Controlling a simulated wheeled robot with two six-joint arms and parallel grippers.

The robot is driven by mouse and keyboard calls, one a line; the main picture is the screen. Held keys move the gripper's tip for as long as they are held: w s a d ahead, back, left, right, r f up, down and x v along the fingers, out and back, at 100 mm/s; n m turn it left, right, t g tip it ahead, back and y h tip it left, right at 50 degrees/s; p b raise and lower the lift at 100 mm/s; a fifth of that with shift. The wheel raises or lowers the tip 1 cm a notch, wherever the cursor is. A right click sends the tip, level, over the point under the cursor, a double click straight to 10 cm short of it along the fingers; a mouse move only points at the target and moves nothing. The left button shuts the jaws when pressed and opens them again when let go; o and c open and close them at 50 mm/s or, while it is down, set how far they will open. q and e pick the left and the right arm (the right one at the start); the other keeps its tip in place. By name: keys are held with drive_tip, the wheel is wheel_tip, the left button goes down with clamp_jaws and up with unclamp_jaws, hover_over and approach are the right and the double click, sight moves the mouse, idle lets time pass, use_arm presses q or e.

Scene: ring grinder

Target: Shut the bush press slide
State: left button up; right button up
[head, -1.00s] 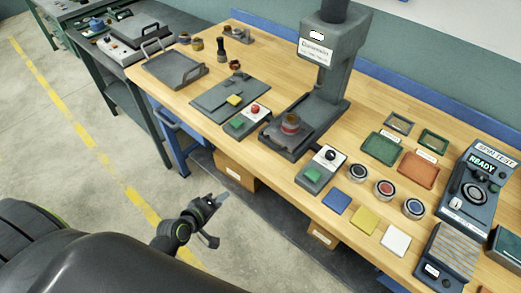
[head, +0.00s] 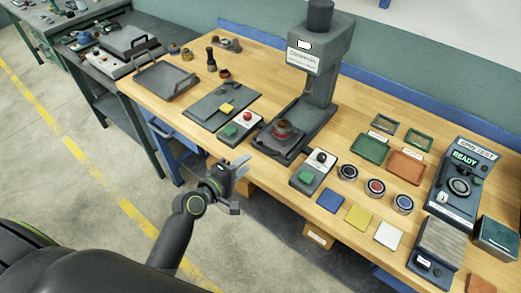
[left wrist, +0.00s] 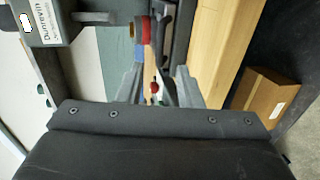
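The bush press (head: 318,50) is a grey column press on the wooden bench, with its label facing front. Its dark slide (head: 262,140) lies at the front of the press base, near the bench's front edge. A round dark and red part (head: 284,130) sits on the slide, forward of the press head. In the left wrist view the press head (left wrist: 40,18) is at top left and the red part (left wrist: 142,30) at top centre. My left gripper (head: 243,186) is open and empty, in front of the bench edge and apart from the slide. My right gripper is not in view.
A control box (head: 314,172) with a green pad and black knob is right of the slide. Another box (head: 238,125) with green and red buttons is left of it. Several round cups and coloured squares lie further right. A cardboard box (left wrist: 264,105) is below the bench.

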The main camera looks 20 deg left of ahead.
use_arm(q)
drive_tip(key=x, duration=0.8)
drive_tip(key=shift+w+d+f, duration=0.1)
drive_tip(key=shift+w, duration=0.2)
clamp_jaws()
